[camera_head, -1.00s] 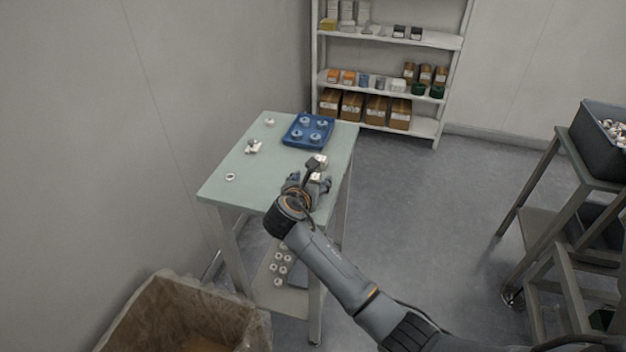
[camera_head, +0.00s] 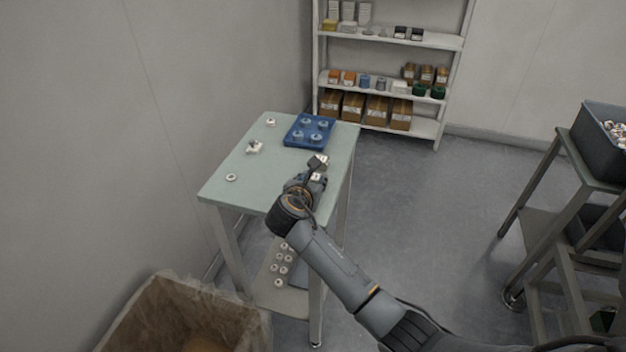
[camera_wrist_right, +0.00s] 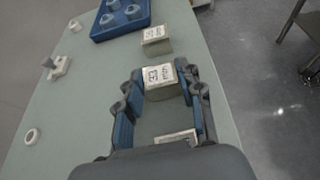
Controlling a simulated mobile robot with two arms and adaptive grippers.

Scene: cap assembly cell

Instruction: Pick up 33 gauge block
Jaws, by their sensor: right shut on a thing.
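The gauge block (camera_wrist_right: 161,88) between my right fingertips is grey with a white label; the marking looks like 33 but is small. In the wrist view my right gripper (camera_wrist_right: 161,84) is shut on it, with a blue-padded finger on each side. In the head view this block (camera_head: 316,177) shows at the gripper near the table's right edge. A second labelled block (camera_wrist_right: 156,42) stands just beyond it, apart from the fingers. A third block (camera_wrist_right: 176,138) shows nearer the palm, partly hidden. My left gripper is not in view.
The pale green table (camera_head: 240,190) carries a blue tray (camera_head: 290,142) with several round parts. A white fixture (camera_head: 254,148), a white ring (camera_head: 231,177) and a small white part (camera_head: 270,122) lie to the left. A lined bin (camera_head: 250,330) stands in front. The table's middle is clear.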

